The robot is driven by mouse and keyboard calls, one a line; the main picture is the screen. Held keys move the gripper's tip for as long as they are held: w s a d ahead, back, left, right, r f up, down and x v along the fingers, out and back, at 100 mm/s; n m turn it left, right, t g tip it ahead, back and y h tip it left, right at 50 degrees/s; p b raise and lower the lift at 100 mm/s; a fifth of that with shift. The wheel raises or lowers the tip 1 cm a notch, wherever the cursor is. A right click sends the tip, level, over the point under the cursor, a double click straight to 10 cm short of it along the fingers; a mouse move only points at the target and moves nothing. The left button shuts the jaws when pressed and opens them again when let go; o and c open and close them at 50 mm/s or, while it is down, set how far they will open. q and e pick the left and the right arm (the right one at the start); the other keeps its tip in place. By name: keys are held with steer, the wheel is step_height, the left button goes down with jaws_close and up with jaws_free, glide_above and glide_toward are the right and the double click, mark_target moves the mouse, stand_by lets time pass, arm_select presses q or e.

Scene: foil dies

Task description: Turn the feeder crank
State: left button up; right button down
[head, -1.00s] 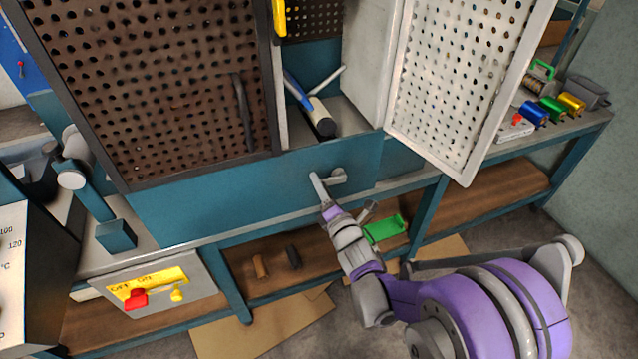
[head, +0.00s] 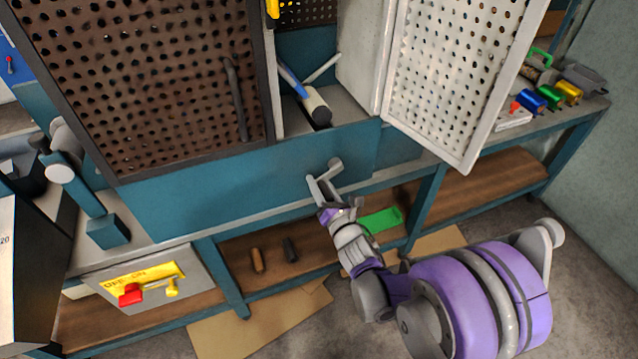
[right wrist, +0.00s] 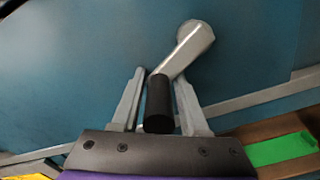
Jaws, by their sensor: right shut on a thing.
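The feeder crank (head: 334,166) is a light grey arm on the teal front panel of the machine. In the right wrist view the crank arm (right wrist: 184,50) slants down and left from its pivot to a black handle (right wrist: 159,104). My right gripper (head: 322,190) is at the crank in the head view. In the right wrist view its two grey fingers (right wrist: 158,100) stand on either side of the black handle, shut on it. The handle's far side is hidden. My left gripper is in neither view.
A dark perforated door (head: 150,90) and an open white perforated door (head: 450,80) stand above the panel. A roller (head: 316,108) lies between them. Coloured foil rolls (head: 550,97) stand on the right bench. A red and yellow switch panel (head: 145,285) is lower left. A green tray (head: 381,221) lies below.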

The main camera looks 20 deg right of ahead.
steer(key=shift+w+d+r, duration=0.1)
steer(key=shift+d+r, duration=0.05)
steer(key=c, duration=0.7)
jaws_free()
steer(key=shift+o, duration=0.2)
steer(key=shift+s, duration=0.25)
steer(key=s, duration=1)
steer(key=shift+s+d, duration=0.2)
